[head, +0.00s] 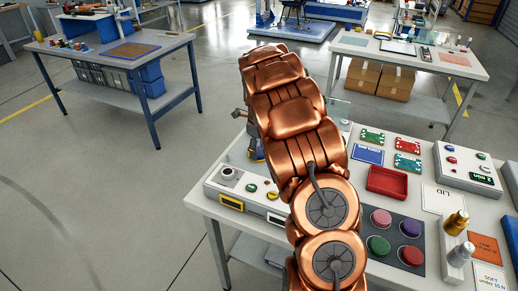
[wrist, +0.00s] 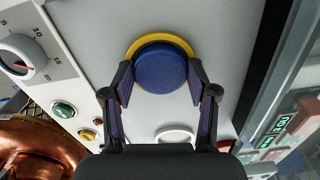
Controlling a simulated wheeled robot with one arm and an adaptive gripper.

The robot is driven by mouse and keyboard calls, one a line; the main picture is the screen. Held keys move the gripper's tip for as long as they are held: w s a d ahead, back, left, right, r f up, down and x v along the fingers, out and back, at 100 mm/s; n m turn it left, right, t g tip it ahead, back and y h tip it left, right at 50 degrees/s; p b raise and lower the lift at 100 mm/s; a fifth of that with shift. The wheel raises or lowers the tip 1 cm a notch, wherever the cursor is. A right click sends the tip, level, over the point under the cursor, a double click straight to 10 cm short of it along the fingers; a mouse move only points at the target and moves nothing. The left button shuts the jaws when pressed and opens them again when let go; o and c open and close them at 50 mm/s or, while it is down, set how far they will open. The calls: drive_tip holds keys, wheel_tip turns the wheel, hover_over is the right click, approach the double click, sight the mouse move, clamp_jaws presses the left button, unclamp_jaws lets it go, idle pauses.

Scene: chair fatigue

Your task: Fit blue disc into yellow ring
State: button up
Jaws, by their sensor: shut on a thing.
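In the wrist view the blue disc (wrist: 160,68) sits between the two fingertips of my gripper (wrist: 160,88), which is shut on it. The yellow ring (wrist: 136,46) is on the pale panel behind the disc. Its rim shows as a crescent along the disc's upper side, and the disc covers the rest. I cannot tell whether the disc is inside the ring or just in front of it. In the head view my copper arm hides most of the gripper, and only a bit of blue and yellow shows at the arm's left edge.
A dial (wrist: 20,55) and a green button (wrist: 63,109) are on the equipment left of my gripper. In the head view a red tray (head: 387,182), circuit boards (head: 408,145) and a dark pad with coloured discs (head: 395,235) lie right of my arm.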

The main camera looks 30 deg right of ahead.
sight(259, 151)
drive_tip(key=o, duration=1.4)
drive_tip(key=shift+s+f, duration=0.1)
drive_tip(key=shift+f, duration=0.65)
drive_tip(key=shift+r, duration=0.15)
drive_tip(key=shift+r, duration=0.15)
drive_tip(key=shift+r+p, duration=0.4)
drive_tip(key=shift+r, duration=0.3)
drive_tip(key=shift+r+b, duration=0.35)
drive_tip(key=shift+b, duration=0.15)
wheel_tip(259, 151, up, 11)
drive_tip(key=b, duration=0.3)
drive_tip(key=shift+r, duration=0.1)
